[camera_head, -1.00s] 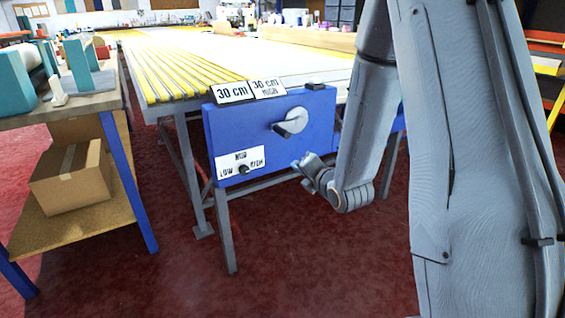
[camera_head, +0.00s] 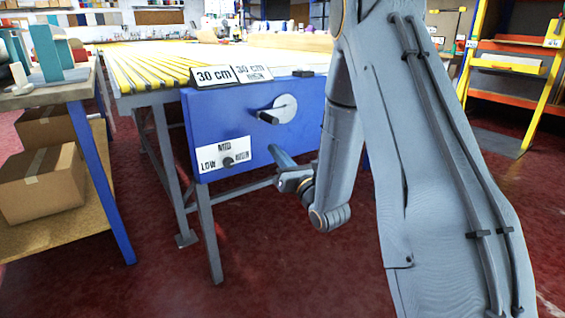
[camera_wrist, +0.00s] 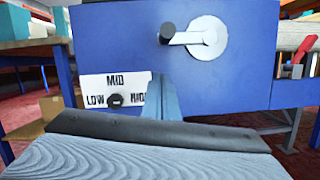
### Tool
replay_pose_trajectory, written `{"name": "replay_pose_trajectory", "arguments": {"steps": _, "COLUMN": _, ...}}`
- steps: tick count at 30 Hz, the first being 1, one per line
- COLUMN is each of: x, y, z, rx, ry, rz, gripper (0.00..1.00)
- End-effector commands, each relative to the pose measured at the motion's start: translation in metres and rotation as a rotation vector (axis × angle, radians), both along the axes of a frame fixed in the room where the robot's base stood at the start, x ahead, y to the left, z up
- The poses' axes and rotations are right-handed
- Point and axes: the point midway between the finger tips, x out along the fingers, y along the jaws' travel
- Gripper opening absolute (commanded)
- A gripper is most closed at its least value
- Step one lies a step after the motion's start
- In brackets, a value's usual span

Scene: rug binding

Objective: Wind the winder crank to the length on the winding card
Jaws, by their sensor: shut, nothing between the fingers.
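The winder crank is a grey disc with a dark handle (camera_head: 268,117) on the front of a blue panel (camera_head: 215,112). It also shows in the wrist view, with the handle (camera_wrist: 167,33) left of the disc. Two white cards stand on the panel's top: the left card (camera_head: 213,77) reads "30 cm", and the right card (camera_head: 253,74) reads "30 cm" above a smaller, blurred word. A dial (camera_head: 228,162) on a LOW, MID, HIGH plate sits lower left of the crank. My gripper (camera_head: 275,158) is shut and empty, below the crank and apart from it.
A long table with yellow slats (camera_head: 150,70) runs back behind the panel. A wooden bench (camera_head: 45,95) with a cardboard box (camera_head: 40,183) on its shelf stands at left. Shelving (camera_head: 510,70) stands at the right. Red floor is clear in front.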

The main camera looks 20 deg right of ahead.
Motion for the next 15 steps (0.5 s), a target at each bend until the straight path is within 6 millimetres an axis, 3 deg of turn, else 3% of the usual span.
{"name": "replay_pose_trajectory", "arguments": {"steps": 6, "x": 0.042, "y": 0.012, "z": 0.010, "rx": 0.001, "ry": -0.003, "rz": 0.001, "gripper": 0.00}}
{"name": "replay_pose_trajectory", "arguments": {"steps": 15, "x": 0.040, "y": 0.004, "z": 0.043, "rx": 0.000, "ry": -0.001, "rz": -0.001, "gripper": 0.00}}
